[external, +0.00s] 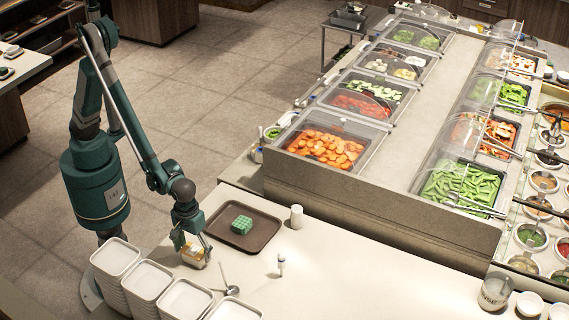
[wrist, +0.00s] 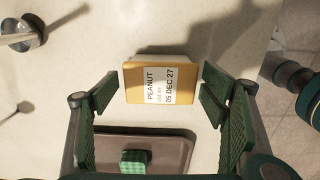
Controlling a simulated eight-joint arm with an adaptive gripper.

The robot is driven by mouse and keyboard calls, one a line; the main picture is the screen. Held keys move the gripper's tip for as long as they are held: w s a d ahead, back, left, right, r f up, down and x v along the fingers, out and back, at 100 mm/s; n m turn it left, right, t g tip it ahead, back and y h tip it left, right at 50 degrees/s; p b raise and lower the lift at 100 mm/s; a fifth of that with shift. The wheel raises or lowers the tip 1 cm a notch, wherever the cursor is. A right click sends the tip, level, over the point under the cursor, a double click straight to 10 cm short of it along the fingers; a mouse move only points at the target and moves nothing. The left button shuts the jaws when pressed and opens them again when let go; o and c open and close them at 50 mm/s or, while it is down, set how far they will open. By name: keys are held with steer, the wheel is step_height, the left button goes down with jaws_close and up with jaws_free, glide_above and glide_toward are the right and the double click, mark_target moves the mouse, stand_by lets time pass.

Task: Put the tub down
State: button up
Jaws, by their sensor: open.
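The tub (wrist: 148,84) has an orange-brown top with a white label reading "PEANUT" and "05 DEC 27". In the external view the tub (external: 194,257) is at the pale counter (external: 340,270), right under my gripper (external: 190,240). In the wrist view my gripper (wrist: 160,92) is open, with one finger on each side of the tub.
A brown tray (external: 262,232) with a green block (external: 241,225) lies just behind the tub. Stacked white dishes (external: 150,280) stand to the left and front. A white shaker (external: 296,216) stands right of the tray.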

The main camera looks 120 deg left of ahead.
mark_target(193, 249)
step_height(193, 249, up, 12)
steer(key=shift+f+p, duration=0.15)
steer(key=shift+p, duration=0.3)
stand_by(0.4)
stand_by(0.4)
steer(key=s+a+r+m+t, duration=0.3)
steer(key=s+a+r+m, duration=0.5)
steer(key=s+r, duration=0.5)
steer(key=s+a+r+m+t, duration=0.2)
steer(key=s+a+m, duration=0.2)
steer(key=s, duration=0.4)
steer(key=s+a+r+m+t, duration=0.2)
steer(key=s+a+r+m, duration=0.1)
steer(key=s+m, duration=0.3)
steer(key=shift+s+a+r, duration=0.15)
steer(key=shift+s+a, duration=0.25)
steer(key=shift+s, duration=0.7)
